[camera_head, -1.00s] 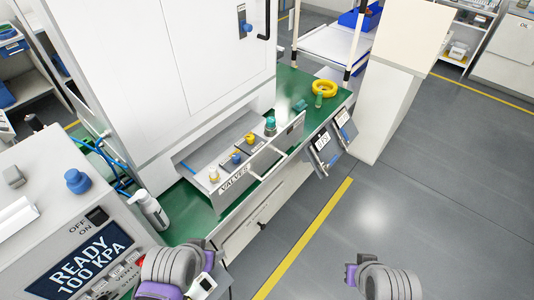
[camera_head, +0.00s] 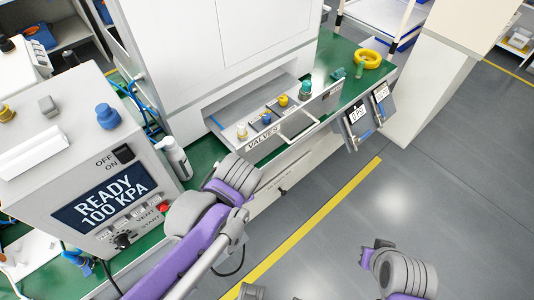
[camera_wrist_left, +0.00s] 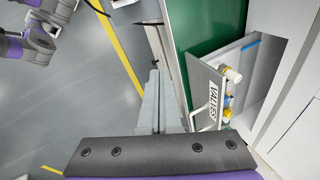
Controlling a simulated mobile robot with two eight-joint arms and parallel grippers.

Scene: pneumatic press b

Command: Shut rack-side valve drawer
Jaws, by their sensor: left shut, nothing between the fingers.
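The valve drawer (camera_head: 320,106) stands pulled out from the white cabinet over the green bench in the head view. Its front carries a VALVES label (camera_head: 262,139) and a pale bar handle (camera_head: 298,128). Small yellow, white, blue and green-capped valves sit in it. The left wrist view shows the drawer front (camera_wrist_left: 207,82) edge-on, with its handle (camera_wrist_left: 201,112). My left gripper (camera_wrist_left: 155,82) is shut and empty, just outside the drawer front, beside the handle; I cannot tell if it touches. In the head view my left wrist hides its fingers. My right gripper's fingers are not visible.
A press control box (camera_head: 80,170) reading READY 100 KPA stands left, with a white bottle (camera_head: 172,158) beside it. Two gauge panels (camera_head: 357,118) hang at the bench's front edge. A yellow ring (camera_head: 367,59) lies on the bench. Floor in front is clear.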

